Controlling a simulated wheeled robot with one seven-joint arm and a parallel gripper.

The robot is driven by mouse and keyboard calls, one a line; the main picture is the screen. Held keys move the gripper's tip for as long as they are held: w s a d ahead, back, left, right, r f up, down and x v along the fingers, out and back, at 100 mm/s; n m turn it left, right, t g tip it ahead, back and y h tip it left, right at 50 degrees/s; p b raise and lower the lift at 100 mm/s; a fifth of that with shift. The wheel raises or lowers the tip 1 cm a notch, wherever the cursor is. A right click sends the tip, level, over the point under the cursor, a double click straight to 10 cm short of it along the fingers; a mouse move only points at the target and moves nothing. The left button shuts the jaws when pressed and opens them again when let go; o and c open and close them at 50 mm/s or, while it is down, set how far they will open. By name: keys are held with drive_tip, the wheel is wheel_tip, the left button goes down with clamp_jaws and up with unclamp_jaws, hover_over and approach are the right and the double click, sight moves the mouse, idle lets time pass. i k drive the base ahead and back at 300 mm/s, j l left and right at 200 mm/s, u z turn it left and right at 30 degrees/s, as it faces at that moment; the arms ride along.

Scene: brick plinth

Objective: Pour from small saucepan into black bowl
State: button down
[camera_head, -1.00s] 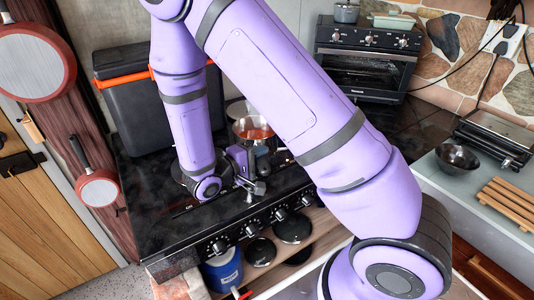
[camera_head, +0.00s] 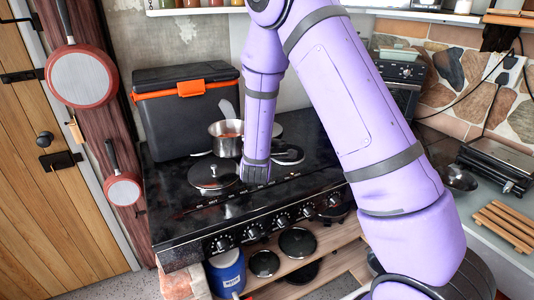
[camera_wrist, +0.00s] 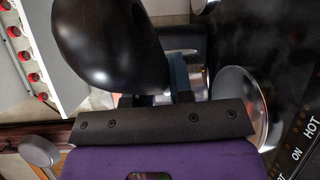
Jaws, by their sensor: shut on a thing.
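The small saucepan (camera_head: 226,148) is silver with reddish contents. In the head view it shows above the back of the black hob, in front of the cooler box; I cannot tell whether it touches the hob. My gripper (camera_head: 256,172) is beside it, with its fingers mostly hidden by my wrist. In the wrist view, my gripper (camera_wrist: 158,97) is shut on the saucepan's dark handle (camera_wrist: 110,45), whose rounded end looms close to the camera. Part of the shiny pan shows behind the fingers. The black bowl (camera_head: 460,178) stands on the right counter, partly hidden by my arm.
The cooler box (camera_head: 185,115) with an orange latch stands at the back left of the hob (camera_head: 180,222). A wooden rack (camera_head: 503,224) and a grill (camera_head: 500,160) are near the bowl. Pans hang on the left.

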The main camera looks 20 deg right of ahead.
sight(461, 185)
drive_tip(key=i+z, duration=0.2)
drive_tip(key=z, duration=1.75)
drive_tip(key=i+j, duration=0.15)
drive_tip(key=j, duration=0.2)
drive_tip(key=i+j+u, duration=0.15)
drive_tip(key=j, duration=0.2)
